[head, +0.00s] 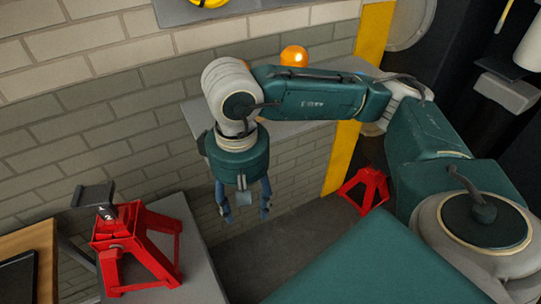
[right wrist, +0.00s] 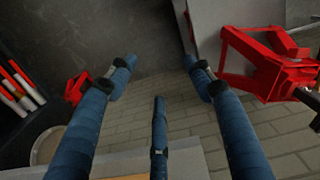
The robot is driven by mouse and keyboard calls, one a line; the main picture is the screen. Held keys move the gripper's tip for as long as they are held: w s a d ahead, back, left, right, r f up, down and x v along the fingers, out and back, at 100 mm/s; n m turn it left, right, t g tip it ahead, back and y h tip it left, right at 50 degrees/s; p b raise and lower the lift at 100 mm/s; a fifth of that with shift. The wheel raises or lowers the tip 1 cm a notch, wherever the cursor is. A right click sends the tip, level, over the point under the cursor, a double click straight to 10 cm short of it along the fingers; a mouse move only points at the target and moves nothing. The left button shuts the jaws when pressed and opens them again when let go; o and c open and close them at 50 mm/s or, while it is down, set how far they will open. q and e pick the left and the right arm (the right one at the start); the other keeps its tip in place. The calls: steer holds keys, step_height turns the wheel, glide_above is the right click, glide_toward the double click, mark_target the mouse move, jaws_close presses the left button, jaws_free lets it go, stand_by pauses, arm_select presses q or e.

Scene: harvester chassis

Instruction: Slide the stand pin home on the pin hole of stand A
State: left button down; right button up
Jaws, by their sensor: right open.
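A red jack stand (head: 135,245) with a dark saddle (head: 93,195) stands upright on a grey surface at the lower left of the head view. Its red frame (right wrist: 265,65) also shows at the upper right of the right wrist view. A second red stand (head: 365,189) is on the floor by a yellow post. I cannot tell which one is stand A. No stand pin or pin hole can be made out. My right gripper (head: 246,214) points down, open and empty, to the right of the nearer stand and apart from it. My left gripper is not in view.
The grey tabletop (head: 202,262) bears the nearer stand. A wooden surface (head: 32,240) with a dark flat object is at the far left. A grey shelf (head: 285,130) with an orange lamp (head: 294,56) is behind my right arm. Floor is clear below the gripper.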

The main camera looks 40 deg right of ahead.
steer(key=shift+s+d, duration=0.2)
steer(key=shift+d, duration=0.1)
